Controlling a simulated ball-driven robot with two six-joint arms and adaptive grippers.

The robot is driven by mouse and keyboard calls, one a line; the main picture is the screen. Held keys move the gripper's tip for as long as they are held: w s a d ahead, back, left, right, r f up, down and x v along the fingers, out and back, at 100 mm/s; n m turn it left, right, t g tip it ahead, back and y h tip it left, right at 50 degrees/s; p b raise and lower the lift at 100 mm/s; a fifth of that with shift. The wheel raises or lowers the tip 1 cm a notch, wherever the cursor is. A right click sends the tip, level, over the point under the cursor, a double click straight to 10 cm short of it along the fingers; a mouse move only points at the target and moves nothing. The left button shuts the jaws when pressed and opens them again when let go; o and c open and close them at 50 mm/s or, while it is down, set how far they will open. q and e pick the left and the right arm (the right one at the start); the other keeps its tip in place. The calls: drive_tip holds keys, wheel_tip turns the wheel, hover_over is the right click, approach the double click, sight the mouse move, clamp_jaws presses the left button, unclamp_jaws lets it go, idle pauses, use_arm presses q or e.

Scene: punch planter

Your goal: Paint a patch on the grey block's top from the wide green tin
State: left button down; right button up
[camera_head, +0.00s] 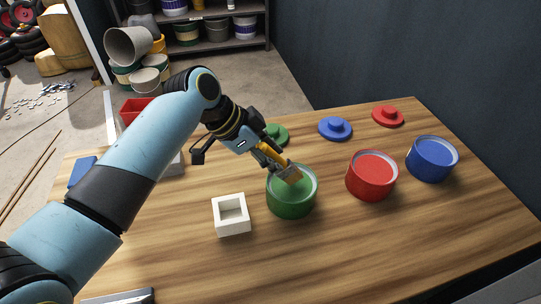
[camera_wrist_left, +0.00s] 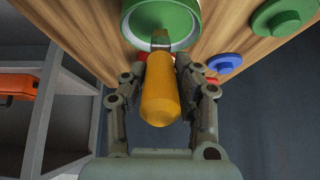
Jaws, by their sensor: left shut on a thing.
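My left gripper (camera_head: 262,148) is shut on a brush with an orange-yellow handle (camera_wrist_left: 160,95). The brush head (camera_head: 288,175) points down and right at the mouth of the wide green tin (camera_head: 290,203); I cannot tell whether the bristles touch the paint. The open green tin also shows at the top of the left wrist view (camera_wrist_left: 185,12). A pale grey block-like thing (camera_head: 176,166) shows partly behind my left arm; most of it is hidden, and I cannot tell whether it is the grey block. My right gripper is not in view.
A white square hollow piece (camera_head: 231,228) stands left of the green tin. A red tin (camera_head: 371,180) and a blue tin (camera_head: 431,162) stand to the right. Green (camera_head: 276,134), blue (camera_head: 335,128) and red (camera_head: 388,115) lids lie behind. The table's front right is clear.

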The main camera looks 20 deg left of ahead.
use_arm(q)
drive_tip(key=shift+f, duration=0.1)
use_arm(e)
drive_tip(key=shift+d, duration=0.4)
use_arm(q)
drive_tip(key=shift+f, duration=0.35)
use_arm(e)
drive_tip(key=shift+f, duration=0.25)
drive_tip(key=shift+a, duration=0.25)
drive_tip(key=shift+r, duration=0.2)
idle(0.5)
use_arm(q)
drive_tip(key=shift+f, duration=0.1)
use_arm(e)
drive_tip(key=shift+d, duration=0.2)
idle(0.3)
use_arm(q)
wheel_tip(320, 180, up, 7)
drive_tip(key=p, duration=0.7)
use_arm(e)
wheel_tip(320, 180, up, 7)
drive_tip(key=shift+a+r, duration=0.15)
